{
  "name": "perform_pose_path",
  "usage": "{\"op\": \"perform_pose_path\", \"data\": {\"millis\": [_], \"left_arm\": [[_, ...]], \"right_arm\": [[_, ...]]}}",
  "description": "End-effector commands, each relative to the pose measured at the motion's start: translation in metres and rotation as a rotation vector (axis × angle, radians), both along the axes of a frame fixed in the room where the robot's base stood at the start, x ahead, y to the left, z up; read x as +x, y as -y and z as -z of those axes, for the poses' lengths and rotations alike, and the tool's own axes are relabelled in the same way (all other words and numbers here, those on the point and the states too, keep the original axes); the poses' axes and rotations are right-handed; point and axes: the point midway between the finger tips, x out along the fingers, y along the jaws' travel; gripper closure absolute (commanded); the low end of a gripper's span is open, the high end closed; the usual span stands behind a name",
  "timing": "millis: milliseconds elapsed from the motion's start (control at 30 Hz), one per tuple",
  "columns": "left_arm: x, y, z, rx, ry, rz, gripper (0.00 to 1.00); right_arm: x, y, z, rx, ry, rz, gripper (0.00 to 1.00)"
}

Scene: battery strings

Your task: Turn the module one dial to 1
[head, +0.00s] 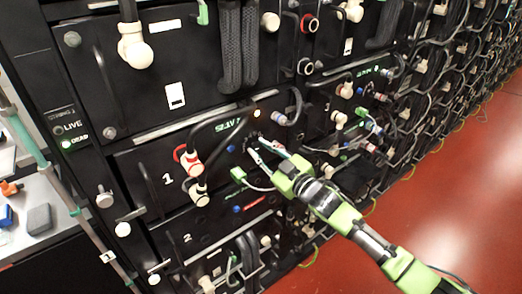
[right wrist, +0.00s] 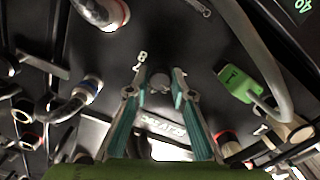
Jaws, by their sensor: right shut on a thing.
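Module one (head: 140,165) is the black front panel marked with a white 1, at the centre of the head view. My right gripper (head: 257,147) reaches in from the lower right, with its fingertips at this panel. In the right wrist view, its two teal-padded fingers (right wrist: 160,90) are closed on a small round dial (right wrist: 160,82), one on each side. Small white digits stand beside the dial at upper left. Which digit the dial points to cannot be told. In the head view the fingertips mostly hide the dial. My left gripper is not in view.
Red-and-white connectors (head: 189,161) with black cables stick out left of the dial. A green connector (head: 238,174) sits just below the fingers and shows in the right wrist view (right wrist: 236,84). Module two lies below. The red floor (head: 440,205) is open at the right.

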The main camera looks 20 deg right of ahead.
Motion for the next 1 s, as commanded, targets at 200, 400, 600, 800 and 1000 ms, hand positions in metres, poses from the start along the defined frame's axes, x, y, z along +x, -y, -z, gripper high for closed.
{"op": "perform_pose_path", "data": {"millis": [200,400,600,800,1000], "left_arm": [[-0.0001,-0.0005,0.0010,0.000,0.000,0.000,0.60],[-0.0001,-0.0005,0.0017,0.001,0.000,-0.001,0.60],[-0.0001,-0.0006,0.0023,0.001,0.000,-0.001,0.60],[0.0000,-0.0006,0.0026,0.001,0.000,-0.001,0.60],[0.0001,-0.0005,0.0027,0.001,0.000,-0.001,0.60]], "right_arm": [[0.0002,0.0002,-0.0004,-0.187,0.069,0.000,1.00],[0.0000,0.0002,0.0000,-0.333,0.121,0.000,1.00],[0.0000,0.0002,0.0001,-0.436,0.158,0.000,1.00],[0.0000,0.0002,0.0001,-0.495,0.179,0.000,1.00],[0.0000,0.0002,0.0000,-0.516,0.187,0.000,1.00]]}}
